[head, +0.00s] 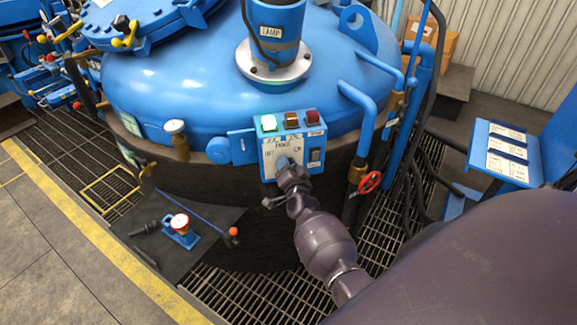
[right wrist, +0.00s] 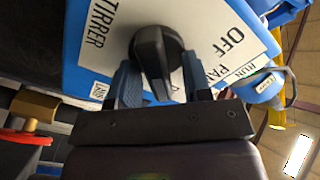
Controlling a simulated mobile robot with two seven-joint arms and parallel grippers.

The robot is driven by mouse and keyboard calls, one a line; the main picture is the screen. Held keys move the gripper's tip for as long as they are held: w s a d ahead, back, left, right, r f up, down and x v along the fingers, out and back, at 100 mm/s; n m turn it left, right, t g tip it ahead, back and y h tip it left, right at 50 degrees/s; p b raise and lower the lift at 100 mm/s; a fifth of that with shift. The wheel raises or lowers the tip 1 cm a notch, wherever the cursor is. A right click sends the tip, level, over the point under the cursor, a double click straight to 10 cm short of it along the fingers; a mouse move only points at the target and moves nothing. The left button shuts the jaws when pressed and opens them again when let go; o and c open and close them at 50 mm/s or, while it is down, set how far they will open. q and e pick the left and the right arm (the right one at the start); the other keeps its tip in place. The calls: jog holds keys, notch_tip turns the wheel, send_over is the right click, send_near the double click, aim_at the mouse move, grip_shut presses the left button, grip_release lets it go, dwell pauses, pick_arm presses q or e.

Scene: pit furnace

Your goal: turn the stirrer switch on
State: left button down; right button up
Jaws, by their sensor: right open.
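The stirrer switch is a black rotary knob (right wrist: 157,58) on a white label plate reading "STIRRER" and "OFF" in the right wrist view. It sits on the blue control box (head: 267,168) on the furnace's side in the head view, where my gripper covers it. My right gripper (head: 284,163) is at the front of this box. Its two fingers (right wrist: 158,82) are open, one on each side of the knob. I cannot tell whether they touch it, nor which mark the knob points to. My left gripper is not in view.
Green (head: 268,123), orange (head: 291,120) and red (head: 312,117) lamps top the box, with a dark rocker switch (head: 315,157) at its right. A blue pipe (head: 366,125) and red valve wheel (head: 369,182) stand to the right. A dark mat (head: 207,237) with a gauge lies below left.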

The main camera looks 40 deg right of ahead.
jog(key=shift+s, duration=0.1)
jog(key=v, duration=1)
jog(key=shift+s, duration=0.3)
jog(key=shift+a+f, duration=0.1)
jog(key=s+a+r+n+g+y, duration=0.1)
jog(key=s+a+n+y, duration=0.4)
jog(key=n, duration=0.5)
jog(key=s+a+f+n+g, duration=0.1)
jog(key=s+f+n+g, duration=0.1)
jog(key=s, duration=0.5)
jog(key=s+a+f+n+g+y, duration=0.1)
jog(key=s+f+n, duration=0.1)
jog(key=s+f, duration=0.2)
jog(key=s, duration=0.3)
jog(key=shift+a+g+y, duration=0.3)
jog(key=shift+a+g, duration=0.05)
jog(key=shift+g, duration=0.05)
